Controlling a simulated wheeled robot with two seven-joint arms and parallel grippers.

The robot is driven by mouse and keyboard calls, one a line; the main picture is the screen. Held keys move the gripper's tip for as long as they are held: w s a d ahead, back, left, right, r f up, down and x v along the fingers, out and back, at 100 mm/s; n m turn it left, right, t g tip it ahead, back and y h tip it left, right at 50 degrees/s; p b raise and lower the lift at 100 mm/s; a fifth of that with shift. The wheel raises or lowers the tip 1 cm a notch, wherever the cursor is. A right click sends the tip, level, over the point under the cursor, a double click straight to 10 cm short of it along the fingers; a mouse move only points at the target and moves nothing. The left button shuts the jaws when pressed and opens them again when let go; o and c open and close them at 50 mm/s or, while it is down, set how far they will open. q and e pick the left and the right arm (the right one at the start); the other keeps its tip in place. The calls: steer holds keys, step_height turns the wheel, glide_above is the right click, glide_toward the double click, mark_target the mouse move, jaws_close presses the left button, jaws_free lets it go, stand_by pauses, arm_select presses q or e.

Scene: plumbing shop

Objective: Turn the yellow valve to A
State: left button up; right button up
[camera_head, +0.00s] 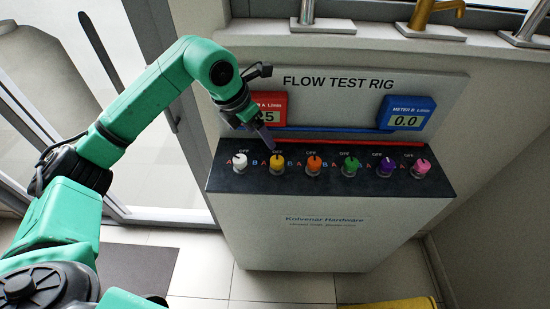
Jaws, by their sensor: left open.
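The yellow valve (277,161) is the second knob from the left on the dark top of the flow test rig (290,215). A red A is at its left, OFF above it and a blue B at its right. Where its handle points is too small to tell. My left gripper (268,141) is open just above and behind the yellow valve, angled down toward it. No clear contact shows. It partly covers the red meter A (274,107), where only a 5 shows. The blue meter B (407,113) reads 0.0. My right gripper is not in view.
A white valve (240,161) is left of the yellow one. Orange (314,164), green (351,165), purple (386,166) and pink (422,167) valves stand in a row to the right. Taps (428,15) stand on the ledge behind. A glass door is at left.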

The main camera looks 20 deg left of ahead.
mark_target(276, 160)
arm_select(q)
steer(key=p+x, duration=0.4)
steer(key=x, duration=0.9)
steer(key=shift+d+f, duration=0.15)
steer(key=shift+f, duration=0.2)
steer(key=shift+w+f, duration=0.1)
steer(key=shift+f, duration=0.3)
jaws_close()
